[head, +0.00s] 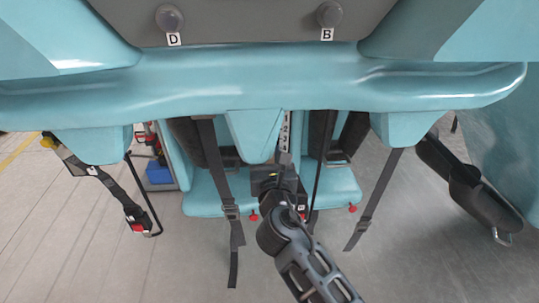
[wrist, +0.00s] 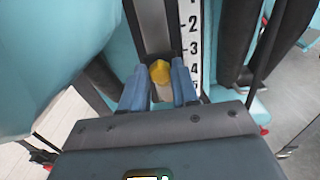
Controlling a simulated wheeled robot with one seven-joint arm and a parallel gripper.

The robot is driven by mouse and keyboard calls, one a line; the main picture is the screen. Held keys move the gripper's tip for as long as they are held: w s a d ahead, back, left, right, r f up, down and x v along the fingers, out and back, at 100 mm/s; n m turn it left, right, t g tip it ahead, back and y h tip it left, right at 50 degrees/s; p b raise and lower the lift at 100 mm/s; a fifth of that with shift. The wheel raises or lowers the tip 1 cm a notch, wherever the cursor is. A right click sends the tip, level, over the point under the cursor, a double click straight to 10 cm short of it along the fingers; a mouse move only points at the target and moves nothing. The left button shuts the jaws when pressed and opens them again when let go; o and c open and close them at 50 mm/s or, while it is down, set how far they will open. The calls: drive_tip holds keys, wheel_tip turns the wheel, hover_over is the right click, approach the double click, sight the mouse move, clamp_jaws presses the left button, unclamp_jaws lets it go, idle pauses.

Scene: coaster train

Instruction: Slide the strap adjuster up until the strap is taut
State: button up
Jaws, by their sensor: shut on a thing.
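My gripper (wrist: 159,88) has its two blue fingers closed on a small yellow piece (wrist: 160,71), which looks like the strap adjuster. The piece sits at the lower part of a dark vertical strap or rail (wrist: 152,28), directly beside a white numbered scale (wrist: 193,45). The yellow piece is roughly level with the 4 on the scale. In the head view my gripper (head: 283,163) is at the centre, below the teal seat edge, and its body hides the held piece. The scale's upper part (head: 285,127) shows just above it. I cannot tell how taut the strap is.
A teal seat row (head: 180,85) with labels D (head: 173,39) and B (head: 327,34) spans the top. Grey straps with buckles hang left (head: 230,211) and right (head: 371,198) of my arm. Dark padded restraints hang at the far right (head: 480,195). Open floor lies below.

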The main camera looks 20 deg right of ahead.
clamp_jaws()
drive_tip(key=shift+r, duration=0.15)
wheel_tip(320, 180, up, 3)
drive_tip(key=p, duration=0.3)
drive_tip(key=o, duration=0.8)
unclamp_jaws()
drive_tip(key=shift+s, duration=0.1)
